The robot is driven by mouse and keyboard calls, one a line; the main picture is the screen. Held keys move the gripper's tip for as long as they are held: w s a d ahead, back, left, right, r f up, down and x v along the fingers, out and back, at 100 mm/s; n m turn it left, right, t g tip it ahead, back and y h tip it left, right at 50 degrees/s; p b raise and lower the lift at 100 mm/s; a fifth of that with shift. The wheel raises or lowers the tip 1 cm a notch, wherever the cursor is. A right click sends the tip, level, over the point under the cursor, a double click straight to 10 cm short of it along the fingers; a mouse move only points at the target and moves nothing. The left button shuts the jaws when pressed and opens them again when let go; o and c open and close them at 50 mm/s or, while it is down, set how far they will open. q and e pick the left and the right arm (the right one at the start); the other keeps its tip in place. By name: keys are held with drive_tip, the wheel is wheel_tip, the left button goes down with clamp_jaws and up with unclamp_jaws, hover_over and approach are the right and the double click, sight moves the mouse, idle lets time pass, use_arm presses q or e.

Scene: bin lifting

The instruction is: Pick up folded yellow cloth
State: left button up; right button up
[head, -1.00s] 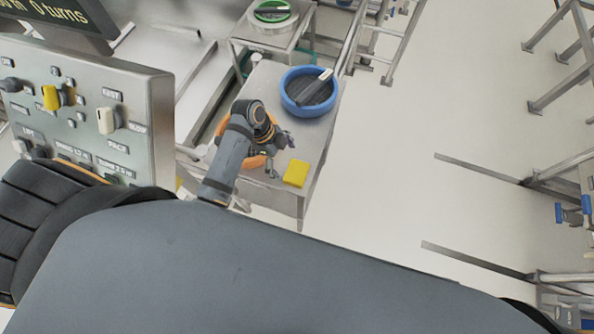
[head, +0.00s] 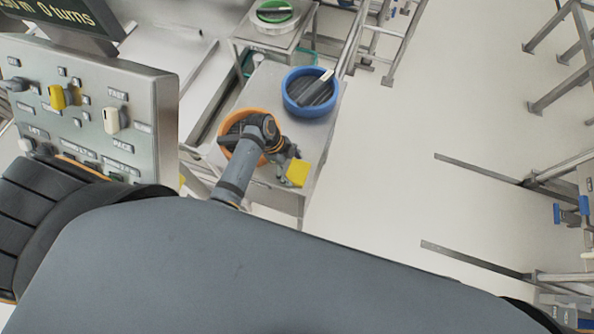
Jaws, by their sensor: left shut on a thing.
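The folded yellow cloth (head: 299,174) is at the front right of the steel table (head: 325,134). My left gripper (head: 287,172) is at the left edge of the cloth and shut on it. The fingertips are small and partly hidden against the cloth. I cannot tell whether the cloth still touches the table. My right gripper is out of the picture.
An orange bowl (head: 233,122) stands behind my left arm, partly covered by it. A blue bowl (head: 296,106) with a dark content stands at the table's back. A control panel (head: 160,110) stands at left.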

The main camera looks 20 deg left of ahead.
sight(298, 171)
use_arm(q)
drive_tip(key=shift+r, duration=0.1)
drive_tip(key=shift+r, duration=0.25)
wheel_tip(298, 171, up, 3)
drive_tip(key=shift+f, duration=0.2)
drive_tip(key=s+a+r, duration=0.9)
drive_tip(key=a, duration=0.1)
drive_tip(key=shift+s+a+r, duration=0.2)
drive_tip(key=shift+r, duration=0.2)
